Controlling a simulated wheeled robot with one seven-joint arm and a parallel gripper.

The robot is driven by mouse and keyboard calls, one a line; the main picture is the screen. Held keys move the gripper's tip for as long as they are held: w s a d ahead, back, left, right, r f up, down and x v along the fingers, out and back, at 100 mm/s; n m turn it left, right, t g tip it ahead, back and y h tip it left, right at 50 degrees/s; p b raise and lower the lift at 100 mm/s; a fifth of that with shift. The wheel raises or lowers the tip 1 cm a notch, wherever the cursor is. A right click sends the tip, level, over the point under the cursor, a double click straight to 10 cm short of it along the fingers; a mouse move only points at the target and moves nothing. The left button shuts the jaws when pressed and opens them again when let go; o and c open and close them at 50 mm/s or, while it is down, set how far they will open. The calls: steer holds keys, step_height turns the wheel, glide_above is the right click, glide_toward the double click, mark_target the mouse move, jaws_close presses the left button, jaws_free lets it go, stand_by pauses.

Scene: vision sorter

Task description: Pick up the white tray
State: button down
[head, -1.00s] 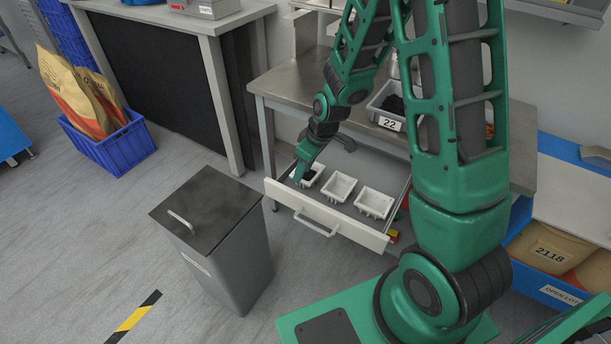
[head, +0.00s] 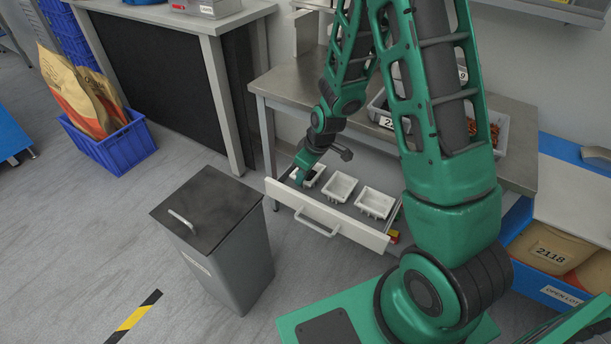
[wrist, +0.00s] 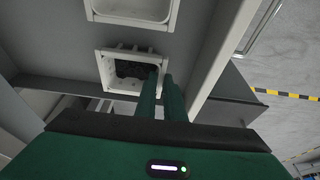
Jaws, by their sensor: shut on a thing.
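Three white trays sit in a row in the open drawer. The leftmost white tray (head: 318,177) has dark contents, which show in the wrist view inside the white tray (wrist: 104,68). My gripper (head: 300,178) reaches down to this tray's left side. In the wrist view my gripper (wrist: 163,80) has its two green fingers close together at the tray's right edge, shut on its wall. The fingers hide part of the rim. I cannot tell whether the tray is clear of the drawer floor. The middle tray (head: 340,199) and right tray (head: 375,212) look empty.
The drawer's white front (head: 350,231) stands out from under a metal table (head: 285,85). A grey lidded bin (head: 230,255) stands close to the drawer's left. Bins with small parts (head: 497,135) rest on the table. Floor in front of the drawer is clear.

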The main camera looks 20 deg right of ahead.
steer(key=shift+r, duration=0.75)
step_height(320, 180, up, 3)
steer(key=shift+f, duration=0.1)
steer(key=s+a+r, duration=0.6)
steer(key=s+a, duration=0.2)
steer(key=shift+a+r, duration=0.2)
steer(key=shift+r, duration=0.1)
